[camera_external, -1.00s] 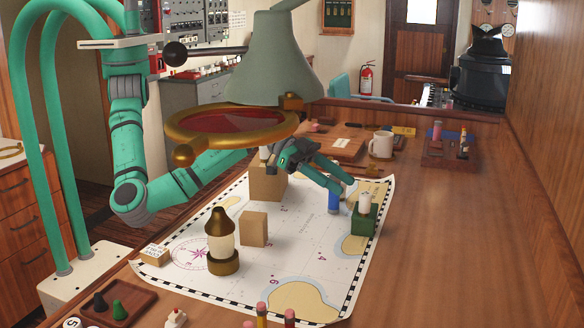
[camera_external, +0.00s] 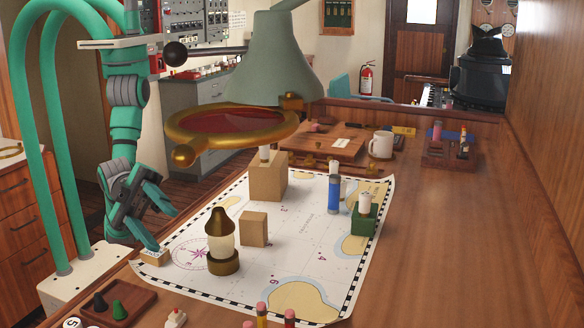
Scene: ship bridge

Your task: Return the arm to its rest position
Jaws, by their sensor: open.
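My gripper (camera_external: 164,226) is open and empty at the left edge of the table. It hangs at the left of the chart (camera_external: 300,262), close above a small pale block with markings (camera_external: 154,257); I cannot tell whether a finger touches that block. My green arm hangs down beside the table, folded near its column. A blue cylinder with a white top (camera_external: 334,195) stands upright on the chart, well away from my gripper and next to a green block (camera_external: 363,222) that bears a white peg.
A brass lantern (camera_external: 221,240) and wooden blocks (camera_external: 253,229) (camera_external: 268,180) stand on the chart. A large lamp (camera_external: 272,65) with a brass ring hangs over it. A mug (camera_external: 381,145) is at the back. A tray with pawns (camera_external: 120,301) is at front left. The table's right side is clear.

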